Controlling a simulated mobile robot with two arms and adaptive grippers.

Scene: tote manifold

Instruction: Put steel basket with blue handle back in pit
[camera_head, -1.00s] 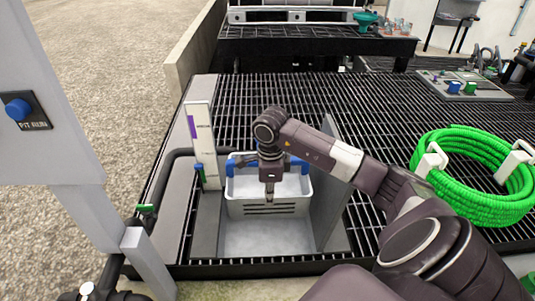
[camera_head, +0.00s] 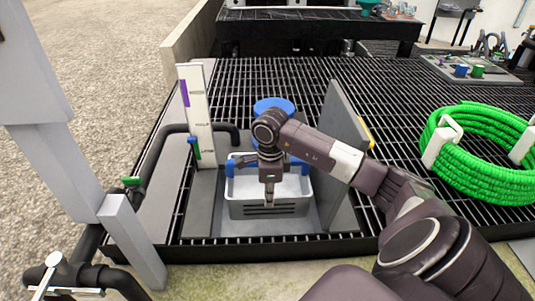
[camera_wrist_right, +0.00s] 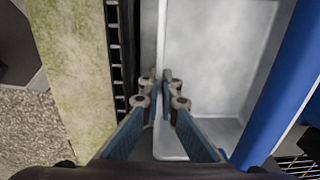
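The steel basket (camera_head: 268,207) is a pale grey bin with dark slots in its front wall. Its blue handle (camera_head: 305,169) shows at both sides and also in the right wrist view (camera_wrist_right: 285,90). My right gripper (camera_head: 269,198) points down at the basket's near wall. In the wrist view its fingers (camera_wrist_right: 161,95) are closed on that wall, one on each side. The basket is upright, over or within the pit between a grey upright panel (camera_head: 345,150) and a white gauge post (camera_head: 197,110). Its height above the pit floor is unclear. My left gripper is out of view.
Black grating (camera_head: 395,95) surrounds the pit. A blue round object (camera_head: 273,104) stands behind the basket. A black pipe (camera_head: 150,165) with a green valve handle (camera_head: 131,181) runs at left. A green hose coil (camera_head: 485,155) lies at right. A grey post (camera_head: 30,65) stands at far left.

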